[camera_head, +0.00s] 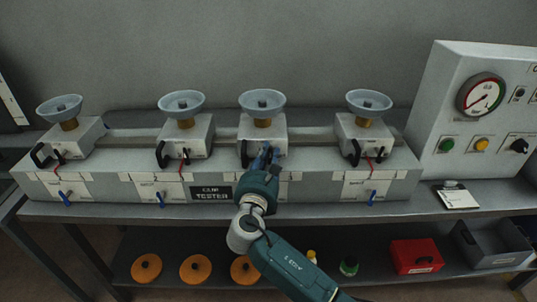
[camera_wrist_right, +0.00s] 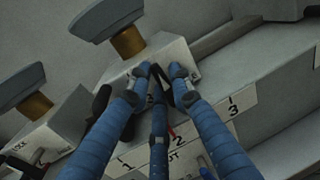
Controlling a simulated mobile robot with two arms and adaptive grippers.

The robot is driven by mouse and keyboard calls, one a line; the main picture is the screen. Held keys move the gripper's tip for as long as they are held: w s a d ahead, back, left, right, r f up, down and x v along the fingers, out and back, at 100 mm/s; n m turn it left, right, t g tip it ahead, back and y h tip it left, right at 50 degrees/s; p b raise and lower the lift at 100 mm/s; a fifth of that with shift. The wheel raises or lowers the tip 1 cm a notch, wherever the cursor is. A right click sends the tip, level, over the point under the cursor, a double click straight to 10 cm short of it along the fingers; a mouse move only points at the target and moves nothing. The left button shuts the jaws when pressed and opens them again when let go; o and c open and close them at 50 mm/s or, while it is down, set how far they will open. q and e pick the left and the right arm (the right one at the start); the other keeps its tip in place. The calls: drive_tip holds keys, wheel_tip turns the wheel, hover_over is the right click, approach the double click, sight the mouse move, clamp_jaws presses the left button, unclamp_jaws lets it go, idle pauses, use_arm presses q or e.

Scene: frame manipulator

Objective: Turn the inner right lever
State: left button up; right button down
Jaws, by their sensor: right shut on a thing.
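A long grey bench fixture labelled CLIM TESTER (camera_head: 215,193) carries a row of white units with grey-blue cups. My right gripper (camera_head: 266,156) is at the front of the inner right unit (camera_head: 262,130), third from the left. Its blue fingers (camera_wrist_right: 163,85) are shut on the inner right lever (camera_wrist_right: 161,74), a small dark lever mostly hidden between the fingertips. The black curved handle (camera_head: 245,153) of the same unit stands just left of the gripper. The lever's exact angle is hard to see. My left gripper is not in view.
Blue levers (camera_head: 160,199) sit along the fixture's lower front. A gauge panel (camera_head: 440,110) stands at right, beside a clipboard (camera_head: 457,197). Orange discs (camera_head: 195,268), a red box (camera_head: 415,256) and a grey bin (camera_head: 495,246) lie on the shelf below.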

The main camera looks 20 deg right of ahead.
drive_tip(key=shift+m, duration=0.3)
drive_tip(key=shift+d+r+m+p, duration=0.1)
drive_tip(key=shift+r+m+p, duration=0.05)
drive_tip(key=shift+m+p, duration=0.55)
drive_tip(key=m+p, duration=0.1)
drive_tip(key=m, duration=0.1)
drive_tip(key=shift+d+m+g+y, duration=0.1)
drive_tip(key=shift+m+g+y, duration=0.2)
drive_tip(key=shift+g+y, duration=0.1)
drive_tip(key=m, duration=0.1)
drive_tip(key=m+p, duration=0.1)
drive_tip(key=m, duration=0.1)
drive_tip(key=m+y, duration=0.1)
drive_tip(key=shift+s+d+m, duration=0.15)
drive_tip(key=shift+d+m, duration=0.1)
drive_tip(key=shift+m, duration=0.15)
drive_tip(key=m, duration=0.2)
drive_tip(key=m+y+p, duration=0.1)
drive_tip(key=shift+d+f+m, duration=0.15)
drive_tip(key=shift+f+m, duration=0.1)
drive_tip(key=shift+m, duration=0.05)
drive_tip(key=shift+d+f+m+y, duration=0.1)
drive_tip(key=shift+m+y, duration=0.4)
drive_tip(key=shift+m, duration=0.8)
